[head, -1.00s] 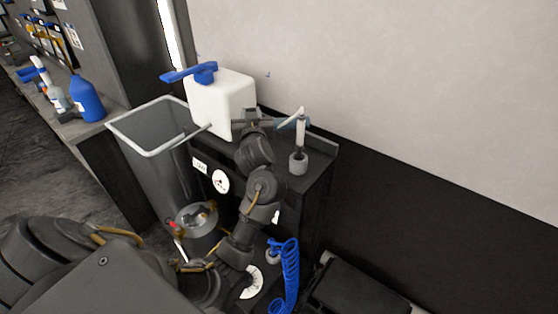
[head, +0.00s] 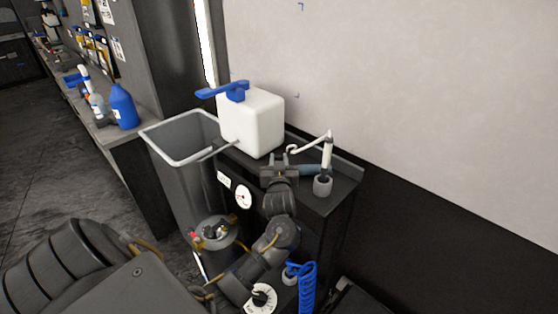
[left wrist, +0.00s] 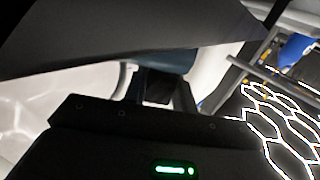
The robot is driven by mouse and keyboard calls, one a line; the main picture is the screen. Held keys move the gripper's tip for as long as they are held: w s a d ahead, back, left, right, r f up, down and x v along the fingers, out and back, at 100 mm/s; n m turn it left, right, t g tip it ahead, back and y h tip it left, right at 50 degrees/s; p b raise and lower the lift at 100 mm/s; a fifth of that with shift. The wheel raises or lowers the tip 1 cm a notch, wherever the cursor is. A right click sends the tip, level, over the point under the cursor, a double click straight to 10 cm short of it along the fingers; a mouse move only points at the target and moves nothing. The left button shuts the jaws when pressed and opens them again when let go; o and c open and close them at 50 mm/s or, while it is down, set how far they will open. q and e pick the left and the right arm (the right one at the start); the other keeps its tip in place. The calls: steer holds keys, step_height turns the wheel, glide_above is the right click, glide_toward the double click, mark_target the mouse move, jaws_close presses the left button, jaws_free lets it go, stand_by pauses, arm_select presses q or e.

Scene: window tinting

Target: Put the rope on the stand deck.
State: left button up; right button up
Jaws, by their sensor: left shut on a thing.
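A muted blue piece, which looks like the rope (head: 310,169), sticks out to the right of my left gripper (head: 280,172). That gripper is shut on it, over the black top of the stand deck (head: 308,197). In the left wrist view, the dark blue rope (left wrist: 172,61) lies across between the fingers, partly hidden by my gripper. I cannot tell whether the rope touches the deck. My right gripper is not in view.
A white tank (head: 256,122) with a blue handle stands on the deck's back left. A grey cup (head: 323,187) with a white upright tool stands right of my gripper. A grey bin (head: 180,146) is left of the stand. A blue coiled hose (head: 306,285) hangs in front.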

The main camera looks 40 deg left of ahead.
arm_select(q)
steer(key=shift+d+f, duration=0.1)
steer(key=shift+f, duration=0.05)
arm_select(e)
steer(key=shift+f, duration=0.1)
arm_select(q)
steer(key=o, duration=0.9)
steer(key=shift+o, duration=0.6)
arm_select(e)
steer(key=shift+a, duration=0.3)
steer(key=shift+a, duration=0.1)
arm_select(q)
steer(key=shift+s+d, duration=0.1)
steer(key=b+v, duration=0.1)
steer(key=v, duration=1)
steer(key=shift+s+d, duration=0.2)
steer(key=shift+s, duration=0.15)
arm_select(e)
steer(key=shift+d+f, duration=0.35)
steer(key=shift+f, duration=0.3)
